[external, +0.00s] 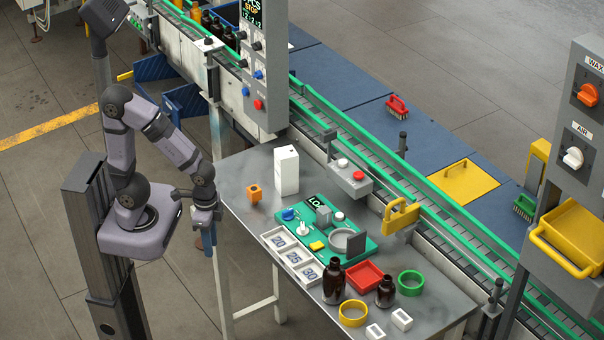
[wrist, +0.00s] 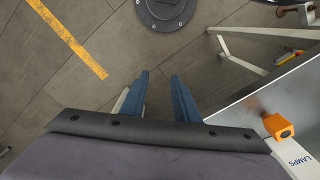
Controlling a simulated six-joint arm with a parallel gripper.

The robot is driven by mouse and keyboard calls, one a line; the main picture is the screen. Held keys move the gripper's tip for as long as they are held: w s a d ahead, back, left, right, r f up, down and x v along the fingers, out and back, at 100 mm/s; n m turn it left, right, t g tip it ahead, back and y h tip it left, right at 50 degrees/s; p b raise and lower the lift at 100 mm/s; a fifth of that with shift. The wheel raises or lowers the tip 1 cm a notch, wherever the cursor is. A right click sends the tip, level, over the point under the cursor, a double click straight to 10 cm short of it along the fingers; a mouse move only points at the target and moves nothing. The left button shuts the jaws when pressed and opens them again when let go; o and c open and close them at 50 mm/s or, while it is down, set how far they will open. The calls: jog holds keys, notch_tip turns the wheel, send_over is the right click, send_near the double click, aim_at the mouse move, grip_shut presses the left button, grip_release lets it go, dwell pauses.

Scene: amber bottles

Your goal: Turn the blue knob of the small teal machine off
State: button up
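The small teal machine (external: 345,256) lies on the grey table in the external view. Its blue knob (external: 288,214) is at its left corner, and a white knob (external: 303,229) stands near it. I cannot tell which way the blue knob is turned. My gripper (external: 209,242) hangs off the table's left edge, pointing down, well apart from the machine. In the wrist view my gripper's two blue fingers (wrist: 158,95) are spread with bare floor between them. The machine is not in the wrist view.
An orange block (external: 254,193) and a white box (external: 286,170) stand left of and behind the machine. A numbered tray (external: 270,233) lies in front. Amber bottles (external: 334,284), a red tray (external: 380,266) and rings crowd the right. A conveyor runs behind.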

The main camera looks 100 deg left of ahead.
jog(key=w+a+r+n, duration=0.2)
jog(key=w+a, duration=0.2)
jog(key=w, duration=0.2)
jog(key=w+a+r+n, duration=0.3)
jog(key=w+a, duration=0.1)
jog(key=w, duration=0.2)
notch_tip(320, 180, up, 3)
jog(key=n, duration=0.4)
send_over(288, 210)
jog(key=shift+r, duration=0.1)
jog(key=shift+f+p, duration=0.85)
jog(key=shift+f, duration=2.8)
grip_shut()
